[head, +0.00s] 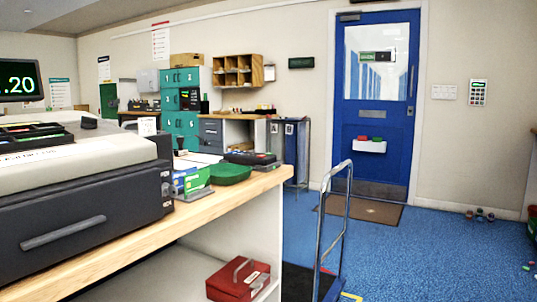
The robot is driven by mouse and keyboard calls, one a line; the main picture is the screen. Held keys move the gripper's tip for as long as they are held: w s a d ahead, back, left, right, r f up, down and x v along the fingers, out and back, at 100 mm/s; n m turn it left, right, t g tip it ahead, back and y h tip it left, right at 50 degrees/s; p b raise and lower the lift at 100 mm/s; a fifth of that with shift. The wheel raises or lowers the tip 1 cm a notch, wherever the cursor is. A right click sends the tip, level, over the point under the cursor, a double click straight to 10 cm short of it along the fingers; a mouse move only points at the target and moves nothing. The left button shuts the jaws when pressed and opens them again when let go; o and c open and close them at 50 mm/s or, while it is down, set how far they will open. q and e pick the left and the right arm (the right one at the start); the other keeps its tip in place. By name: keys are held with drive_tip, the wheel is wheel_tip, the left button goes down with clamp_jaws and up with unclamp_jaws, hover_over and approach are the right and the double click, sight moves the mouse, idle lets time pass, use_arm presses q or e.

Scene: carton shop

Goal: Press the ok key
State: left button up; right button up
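A small light keypad (478,93) hangs on the wall at the right, beyond the blue door. It has several rows of small keys, too small for me to read any label, so I cannot tell which one is ok. A black unit with coloured keys (35,133) lies on top of the grey cash register (100,157) at the near left. Its labels are not readable either. Neither of my grippers is in view.
A wooden-topped counter (240,192) fills the near left, with a red box (238,279) on its lower shelf. A hand trolley (341,200) stands beside it. The blue door (377,155) is shut behind a brown mat (368,211). Blue floor (430,260) is mostly clear at right.

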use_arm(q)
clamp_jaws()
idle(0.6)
